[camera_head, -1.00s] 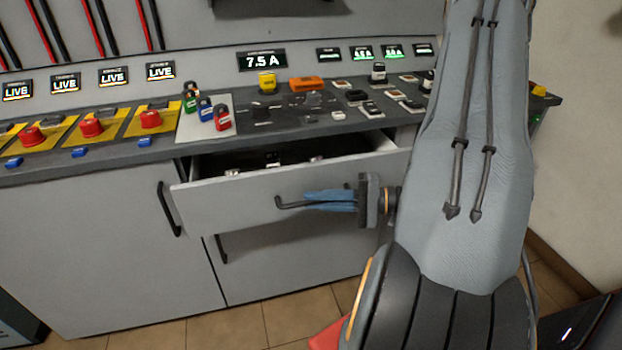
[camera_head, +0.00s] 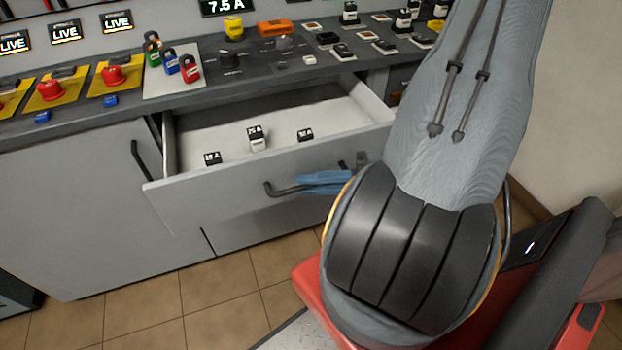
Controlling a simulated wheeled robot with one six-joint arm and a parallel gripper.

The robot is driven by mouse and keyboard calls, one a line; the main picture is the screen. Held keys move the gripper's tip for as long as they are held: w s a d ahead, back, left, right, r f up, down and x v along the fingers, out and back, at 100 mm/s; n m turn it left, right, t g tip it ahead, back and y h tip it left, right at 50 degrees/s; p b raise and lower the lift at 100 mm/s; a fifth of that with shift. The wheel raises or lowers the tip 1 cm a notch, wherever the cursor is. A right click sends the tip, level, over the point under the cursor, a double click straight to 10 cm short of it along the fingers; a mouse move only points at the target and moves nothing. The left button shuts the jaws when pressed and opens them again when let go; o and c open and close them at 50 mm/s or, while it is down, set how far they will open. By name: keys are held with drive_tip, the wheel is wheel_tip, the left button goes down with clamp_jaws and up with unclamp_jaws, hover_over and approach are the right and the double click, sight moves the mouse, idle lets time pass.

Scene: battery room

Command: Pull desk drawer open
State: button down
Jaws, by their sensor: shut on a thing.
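The desk drawer (camera_head: 215,205) is pulled well out of the grey desk, and its pale interior shows. Several small labelled items, such as a taller white one (camera_head: 257,140), sit inside it. A dark bar handle (camera_head: 283,190) runs across the drawer front.
The desk top (camera_head: 210,65) carries red buttons on yellow plates, coloured padlocks (camera_head: 171,65) and several switches above the drawer. A cupboard door handle (camera_head: 145,160) stands left of the drawer. Bare tiled floor (camera_head: 185,300) lies in front.

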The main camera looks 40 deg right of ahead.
drive_tip(key=c, duration=1.8)
unclamp_jaws()
drive_tip(key=shift+d, duration=0.1)
drive_tip(key=v, duration=0.8)
